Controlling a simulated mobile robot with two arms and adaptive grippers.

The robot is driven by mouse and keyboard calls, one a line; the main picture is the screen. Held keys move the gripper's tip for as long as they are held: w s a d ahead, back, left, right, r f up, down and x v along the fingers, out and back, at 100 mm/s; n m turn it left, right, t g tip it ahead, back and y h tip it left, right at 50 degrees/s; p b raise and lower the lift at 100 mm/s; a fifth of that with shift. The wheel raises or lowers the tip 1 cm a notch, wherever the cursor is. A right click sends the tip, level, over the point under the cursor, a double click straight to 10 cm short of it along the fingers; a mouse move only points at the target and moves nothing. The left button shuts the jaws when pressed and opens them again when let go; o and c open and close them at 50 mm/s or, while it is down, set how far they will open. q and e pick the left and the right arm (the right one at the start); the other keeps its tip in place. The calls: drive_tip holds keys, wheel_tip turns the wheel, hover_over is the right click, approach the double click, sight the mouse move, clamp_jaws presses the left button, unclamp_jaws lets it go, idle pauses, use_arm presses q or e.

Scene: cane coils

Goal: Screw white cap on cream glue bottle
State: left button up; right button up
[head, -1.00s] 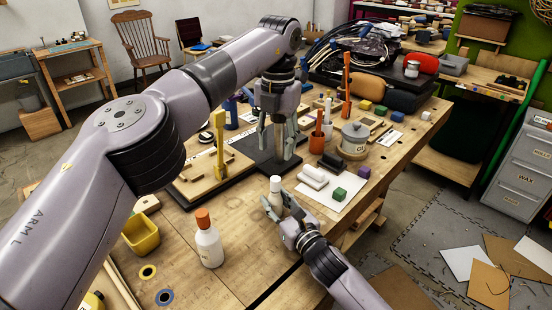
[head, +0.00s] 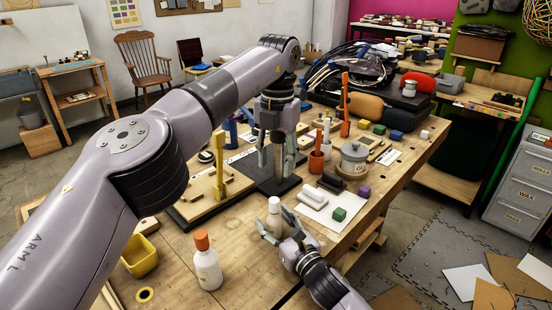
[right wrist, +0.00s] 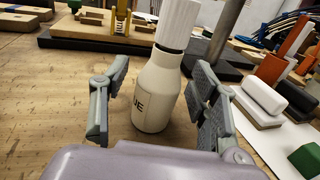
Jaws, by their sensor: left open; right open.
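The cream glue bottle (head: 274,221) stands upright on the wooden bench, with letters "UE" showing in the right wrist view (right wrist: 153,98). The ribbed white cap (right wrist: 178,24) sits over its neck, with a dark band between cap and shoulder; whether it is threaded cannot be told. It also shows in the head view (head: 274,202). My right gripper (head: 275,228) is open, with one finger on each side of the bottle; a gap shows at the left finger in the right wrist view (right wrist: 158,88). My left gripper (head: 276,165) is open and empty, farther back above the dark board.
An orange-capped bottle (head: 207,266) stands front left, near a yellow bin (head: 141,258). A wooden jig with a yellow clamp (head: 220,172) is behind it. White paper (head: 326,214) with blocks, an orange cup (head: 316,162) and a grey pot (head: 354,158) lie to the right.

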drive_tip(key=v, duration=1.2)
